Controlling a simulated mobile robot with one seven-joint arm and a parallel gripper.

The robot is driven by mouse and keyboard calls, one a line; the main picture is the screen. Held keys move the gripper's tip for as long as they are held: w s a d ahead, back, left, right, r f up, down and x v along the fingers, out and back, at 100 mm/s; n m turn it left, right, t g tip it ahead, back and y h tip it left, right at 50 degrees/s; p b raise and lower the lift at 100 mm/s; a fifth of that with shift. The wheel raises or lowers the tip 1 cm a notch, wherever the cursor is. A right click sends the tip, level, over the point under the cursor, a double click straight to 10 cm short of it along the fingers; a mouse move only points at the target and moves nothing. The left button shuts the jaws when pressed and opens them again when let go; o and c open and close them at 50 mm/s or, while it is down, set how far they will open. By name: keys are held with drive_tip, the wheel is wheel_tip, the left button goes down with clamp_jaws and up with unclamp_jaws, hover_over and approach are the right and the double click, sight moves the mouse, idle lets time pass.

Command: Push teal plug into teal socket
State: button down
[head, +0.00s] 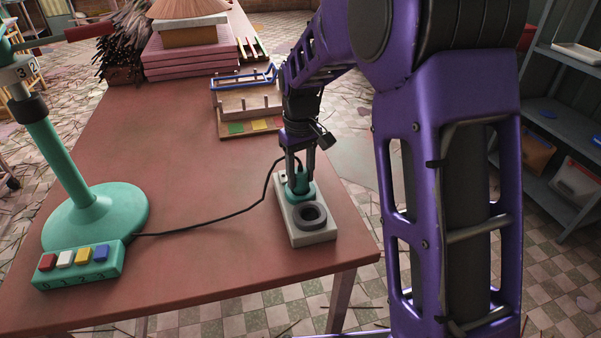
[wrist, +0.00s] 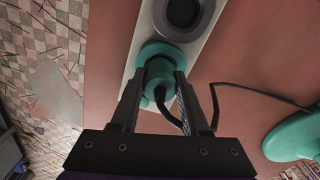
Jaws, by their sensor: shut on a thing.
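The teal plug (head: 301,180) is between the fingers of my gripper (head: 299,168), with its black cable coming out of its back. In the wrist view, my gripper (wrist: 157,82) is shut on the plug (wrist: 158,72) from both sides. The teal socket (head: 298,197) is a round teal ring on the pale power strip (head: 316,238). The plug is at this ring, directly over its opening. In the wrist view, the socket's rim (wrist: 150,50) shows around and beyond the plug. The plug hides the opening, so I cannot tell how deep it sits.
A dark grey round socket (head: 310,215) is beside the teal one. The black cable (head: 215,222) runs to a teal stand (head: 95,215); a teal button box (head: 80,264) stands in front of it. A wooden rack (head: 247,105) is behind. The strip lies near the table's right edge.

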drive_tip(key=shift+f, duration=0.4)
drive_tip(key=shift+c, duration=1.6)
unclamp_jaws()
